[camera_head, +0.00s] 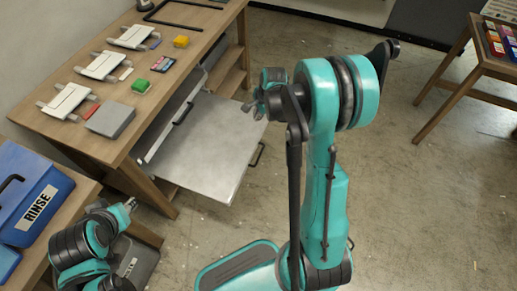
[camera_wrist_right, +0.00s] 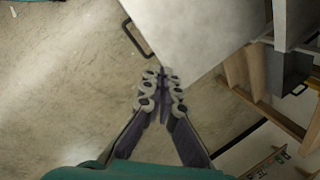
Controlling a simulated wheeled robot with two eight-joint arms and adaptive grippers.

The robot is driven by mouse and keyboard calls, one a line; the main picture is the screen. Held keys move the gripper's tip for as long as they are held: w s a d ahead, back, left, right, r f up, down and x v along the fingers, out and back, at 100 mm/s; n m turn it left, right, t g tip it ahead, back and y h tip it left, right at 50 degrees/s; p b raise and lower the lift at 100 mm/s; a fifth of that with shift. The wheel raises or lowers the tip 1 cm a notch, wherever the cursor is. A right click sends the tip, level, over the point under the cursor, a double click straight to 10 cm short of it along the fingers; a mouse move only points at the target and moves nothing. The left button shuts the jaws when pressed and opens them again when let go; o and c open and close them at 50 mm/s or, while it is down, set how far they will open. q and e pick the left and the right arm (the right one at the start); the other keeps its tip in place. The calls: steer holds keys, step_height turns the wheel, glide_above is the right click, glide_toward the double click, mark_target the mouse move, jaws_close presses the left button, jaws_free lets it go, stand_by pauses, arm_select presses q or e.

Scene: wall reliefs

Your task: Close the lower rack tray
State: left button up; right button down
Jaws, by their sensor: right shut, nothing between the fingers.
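The lower rack tray (camera_head: 212,150) is a flat pale-grey metal sheet pulled out from under the wooden workbench over the floor. Its dark bar handle (camera_head: 257,154) is on its outer edge, toward the right. In the right wrist view, the tray (camera_wrist_right: 205,30) fills the top middle and its handle (camera_wrist_right: 134,38) shows at the upper left. My right gripper (camera_head: 250,106) is by the tray's far outer corner; its fingertips (camera_wrist_right: 163,75) are shut and empty, close to the tray's edge. Contact cannot be told. My left gripper (camera_head: 130,204) is at the lower left, away from the tray.
A blue RINSE box (camera_head: 30,195) stands at lower left. Another table (camera_head: 490,68) is at upper right. The floor right of the tray is clear.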

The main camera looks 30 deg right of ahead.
steer(key=d+f+m+g+y+b, duration=0.1)
steer(key=d+f+m, duration=0.35)
steer(key=f, duration=0.65)
steer(key=d+f+m+b, duration=0.1)
steer(key=d+f+m, duration=0.3)
steer(key=f, duration=0.7)
steer(key=shift+m, duration=0.25)
steer(key=w+a+f+b, duration=0.1)
steer(key=f, duration=0.2)
steer(key=w+a+f+b, duration=0.2)
steer(key=f, duration=0.1)
steer(key=w+a+f+b, duration=0.1)
steer(key=f, duration=0.3)
steer(key=shift+w+a+b, duration=0.2)
steer(key=shift+a+b, duration=0.05)
steer(key=shift+b, duration=0.15)
steer(key=shift+w+a+r, duration=0.2)
steer(key=shift+w+a, duration=0.15)
steer(key=shift+w, duration=0.05)
